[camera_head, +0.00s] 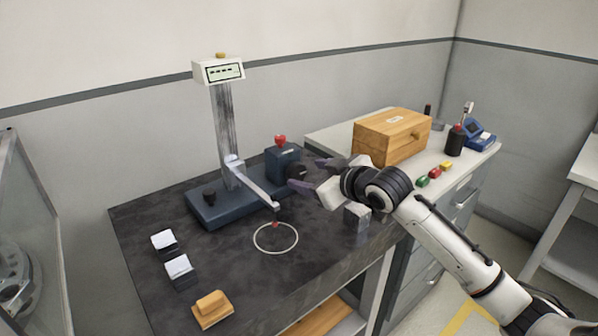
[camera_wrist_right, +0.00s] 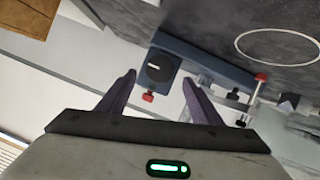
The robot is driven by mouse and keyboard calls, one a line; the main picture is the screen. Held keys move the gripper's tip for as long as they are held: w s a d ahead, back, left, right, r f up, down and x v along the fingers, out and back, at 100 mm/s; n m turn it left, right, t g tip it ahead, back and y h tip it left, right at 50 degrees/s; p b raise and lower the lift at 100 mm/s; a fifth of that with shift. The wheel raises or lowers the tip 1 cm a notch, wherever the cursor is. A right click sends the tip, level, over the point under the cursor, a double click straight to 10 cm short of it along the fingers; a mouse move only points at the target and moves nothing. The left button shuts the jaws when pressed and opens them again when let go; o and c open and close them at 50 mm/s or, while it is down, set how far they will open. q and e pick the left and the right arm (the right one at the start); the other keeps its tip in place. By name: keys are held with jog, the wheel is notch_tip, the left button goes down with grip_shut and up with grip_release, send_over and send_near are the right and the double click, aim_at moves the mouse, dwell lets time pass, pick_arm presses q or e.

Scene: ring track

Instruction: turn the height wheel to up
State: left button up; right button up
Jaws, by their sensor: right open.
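The height wheel seems to be the black round knob (camera_head: 296,171) on the side of a dark blue box (camera_head: 283,158). In the right wrist view the wheel (camera_wrist_right: 159,67) faces me, with a small white mark. My right gripper (camera_head: 316,175) is open and empty, its purple fingers pointing at the wheel. In the wrist view the wheel appears between the fingertips (camera_wrist_right: 158,78), with a gap visible around it. Contact is not seen. My left gripper is not in view.
A column (camera_head: 227,135) with a display (camera_head: 219,71) stands on a blue base (camera_head: 205,215); its arm reaches over a white ring (camera_head: 275,237). A grey block (camera_head: 357,216) lies below my right gripper. A wooden box (camera_head: 393,137) stands behind. The table's front middle is clear.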

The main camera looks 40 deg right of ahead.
aim_at(298, 172)
jog(key=x, duration=0.4)
jog(key=shift+w+f, duration=0.2)
jog(key=shift+w, duration=0.25)
jog(key=c, duration=1.1)
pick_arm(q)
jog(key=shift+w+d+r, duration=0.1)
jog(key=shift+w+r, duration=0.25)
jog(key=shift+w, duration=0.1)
